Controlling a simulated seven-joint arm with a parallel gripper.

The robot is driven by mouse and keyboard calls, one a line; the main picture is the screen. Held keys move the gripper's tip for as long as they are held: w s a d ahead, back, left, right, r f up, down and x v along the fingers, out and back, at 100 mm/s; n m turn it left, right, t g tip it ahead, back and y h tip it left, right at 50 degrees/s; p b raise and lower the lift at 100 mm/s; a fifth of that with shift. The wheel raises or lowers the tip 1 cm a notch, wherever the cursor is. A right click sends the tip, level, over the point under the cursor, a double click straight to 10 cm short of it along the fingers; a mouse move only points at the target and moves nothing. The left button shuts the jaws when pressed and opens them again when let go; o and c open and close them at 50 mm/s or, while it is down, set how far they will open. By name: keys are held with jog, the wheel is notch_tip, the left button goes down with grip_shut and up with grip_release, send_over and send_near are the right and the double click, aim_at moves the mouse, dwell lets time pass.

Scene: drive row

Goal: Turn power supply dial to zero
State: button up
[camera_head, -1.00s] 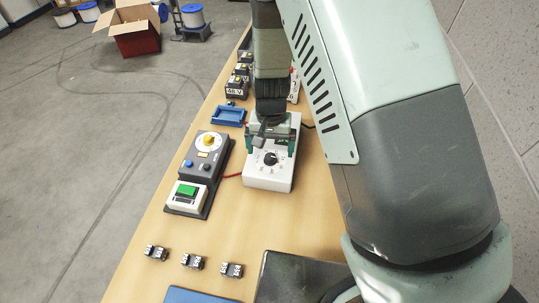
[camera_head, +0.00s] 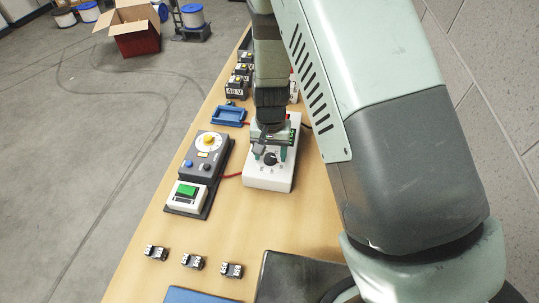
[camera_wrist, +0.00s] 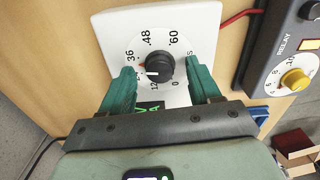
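The white power supply (camera_head: 257,179) stands on the bench, and its face also shows in the wrist view (camera_wrist: 106,24). Its black dial knob (camera_wrist: 159,67) sits inside a ring of numbers from 0 to 60. The knob's white pointer line points left, toward the area between 12 and 36, where the left finger is close. The knob also shows in the head view (camera_head: 270,158). My gripper (camera_wrist: 162,73) is open, with one green finger on each side of the knob. Gaps show between fingers and knob. A green display is partly hidden by my gripper.
A grey relay box with a yellow dial (camera_head: 209,141) stands left of the supply, beside a box with a green button (camera_head: 187,191). A red cable (camera_wrist: 240,15) runs between. A blue tray (camera_head: 229,115) and several black blocks lie around.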

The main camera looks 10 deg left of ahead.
jog(key=c, duration=0.8)
jog(key=n, duration=1.9)
jog(key=o, duration=0.5)
jog(key=shift+n, duration=0.4)
jog(key=o, duration=1.1)
jog(key=shift+r, duration=0.1)
